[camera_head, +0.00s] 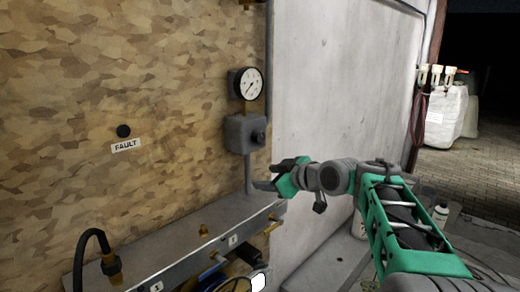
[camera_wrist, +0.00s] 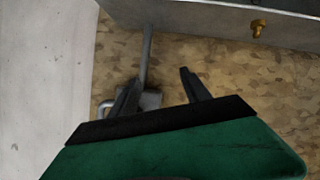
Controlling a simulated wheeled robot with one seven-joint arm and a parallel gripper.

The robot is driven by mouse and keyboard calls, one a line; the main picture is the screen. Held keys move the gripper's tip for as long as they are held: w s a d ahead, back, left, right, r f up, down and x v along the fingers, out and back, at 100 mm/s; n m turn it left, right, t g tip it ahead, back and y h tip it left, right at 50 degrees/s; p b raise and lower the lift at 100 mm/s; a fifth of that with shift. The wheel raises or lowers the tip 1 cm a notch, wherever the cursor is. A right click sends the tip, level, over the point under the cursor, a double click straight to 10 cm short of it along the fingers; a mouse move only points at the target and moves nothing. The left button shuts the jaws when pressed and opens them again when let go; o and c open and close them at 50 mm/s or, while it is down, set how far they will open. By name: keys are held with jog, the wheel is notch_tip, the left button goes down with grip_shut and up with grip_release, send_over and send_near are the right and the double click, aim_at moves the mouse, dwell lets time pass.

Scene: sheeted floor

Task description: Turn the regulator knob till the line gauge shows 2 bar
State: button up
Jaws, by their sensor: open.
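The line gauge (camera_head: 245,83) is a round white dial with a dark rim on the wall panel. Its needle is too small to read. Below it is a grey regulator box (camera_head: 240,127) with a dark knob (camera_head: 258,137) on its right side. A grey pipe (camera_head: 249,172) runs down from the box. My gripper (camera_head: 263,176) is open and empty, below and slightly right of the knob, apart from it in the head view. In the wrist view, my gripper (camera_wrist: 160,77) has its fingers spread. The left finger partly covers a grey body (camera_wrist: 152,100), apparently the regulator; the knob is not clear there.
A grey ledge (camera_head: 190,238) with brass fittings and numbered labels lies below. A black hose (camera_head: 80,255) rises at its left end. A black button (camera_head: 123,131) sits above a FAULT label (camera_head: 126,146). A pale wall (camera_head: 335,85) stands right of the panel.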

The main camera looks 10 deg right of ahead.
aim_at(261, 138)
jog(key=w+d+r+n+t+y+b, duration=0.1)
jog(key=w+d+r+n+t+y, duration=0.3)
jog(key=r, duration=0.3)
jog(key=shift+n+g, duration=0.5)
jog(key=shift+g, duration=0.1)
jog(key=x, duration=0.2)
jog(key=p+x, duration=0.1)
jog(key=x, duration=0.1)
jog(key=r+p+x, duration=0.1)
jog(key=x, duration=0.1)
jog(key=shift+w+a, duration=0.15)
jog(key=shift+w, duration=0.05)
jog(key=shift+c, duration=0.4)
grip_shut()
